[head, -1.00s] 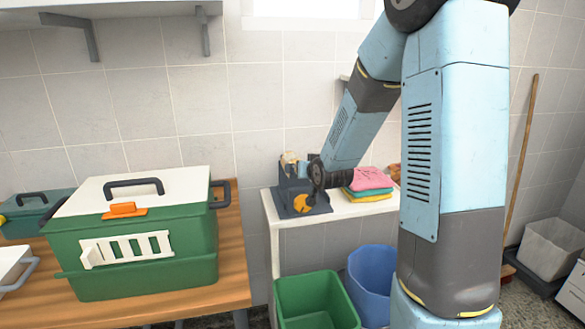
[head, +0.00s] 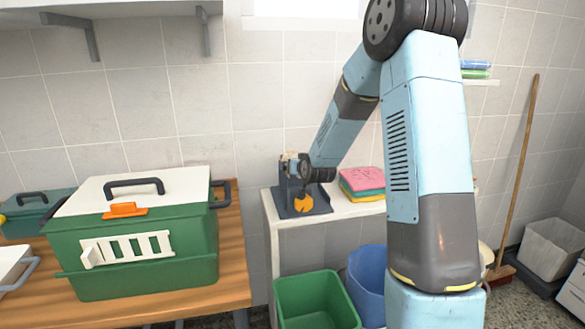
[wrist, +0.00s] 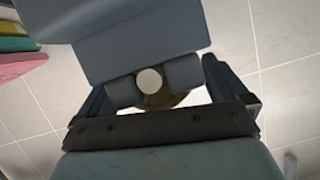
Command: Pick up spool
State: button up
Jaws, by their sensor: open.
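What looks like the spool, a small pale and tan piece (head: 291,158), sits at the top of a blue-grey stand with an orange disc (head: 303,203) on its base. In the wrist view a round white end (wrist: 149,81) with a brownish-yellow rim shows between two grey blocks of the stand (wrist: 125,45). My gripper (wrist: 155,74) is open, its fingers on either side of these blocks and the white end, with a gap at each side. In the head view my wrist hides part of the stand, and the fingers are hard to make out.
Folded pink, yellow and teal towels (head: 363,181) lie right of the stand on the white shelf unit (head: 340,215). A green bin (head: 315,298) and a blue bin (head: 367,280) stand below. A green carrier (head: 140,240) stands on the wooden table at left.

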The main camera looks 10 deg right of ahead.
jog(key=shift+w, duration=0.1)
jog(key=c, duration=1)
jog(key=shift+c, duration=0.2)
